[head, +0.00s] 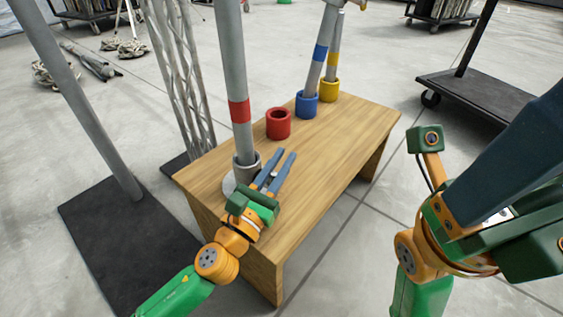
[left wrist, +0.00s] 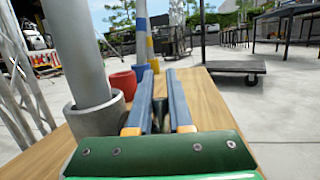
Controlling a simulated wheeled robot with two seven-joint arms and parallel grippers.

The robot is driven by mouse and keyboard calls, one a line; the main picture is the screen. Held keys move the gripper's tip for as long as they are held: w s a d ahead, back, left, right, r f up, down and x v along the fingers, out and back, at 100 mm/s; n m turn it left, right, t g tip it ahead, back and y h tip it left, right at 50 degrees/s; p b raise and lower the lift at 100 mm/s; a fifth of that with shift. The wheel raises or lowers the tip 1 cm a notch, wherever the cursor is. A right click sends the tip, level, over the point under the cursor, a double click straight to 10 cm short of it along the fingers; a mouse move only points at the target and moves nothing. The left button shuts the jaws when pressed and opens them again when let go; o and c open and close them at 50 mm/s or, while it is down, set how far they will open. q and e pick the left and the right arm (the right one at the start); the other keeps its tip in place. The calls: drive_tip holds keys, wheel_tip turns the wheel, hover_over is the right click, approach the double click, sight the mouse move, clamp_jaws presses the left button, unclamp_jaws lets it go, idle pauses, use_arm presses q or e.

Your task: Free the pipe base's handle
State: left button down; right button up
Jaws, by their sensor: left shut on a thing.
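A grey pipe with a red band (head: 239,110) stands in a grey pipe base (head: 228,183) on the near left of the wooden table. The base also shows in the left wrist view (left wrist: 88,113), left of the fingers. My left gripper (head: 280,166) lies low over the table just right of the base, its blue fingers pointing away. It is shut on a small dark part (left wrist: 160,116), seemingly the base's handle, mostly hidden between the fingers. My right gripper (head: 510,155) is close to the head camera at the right edge; its fingertips cannot be made out.
On the wooden table (head: 330,150) stand an empty red cup (head: 278,124), a blue cup (head: 306,106) and a yellow cup (head: 328,91), the last two holding banded pipes. A lattice tower stands left. A dark cart (head: 450,83) stands right. The table's right side is clear.

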sight(271, 179)
use_arm(q)
drive_tip(key=c, duration=0.8)
unclamp_jaws()
drive_tip(key=shift+c, duration=0.2)
drive_tip(key=v, duration=0.6)
drive_tip(key=shift+f, duration=0.1)
drive_tip(key=shift+s+a, duration=0.2)
drive_tip(key=shift+s, duration=0.25)
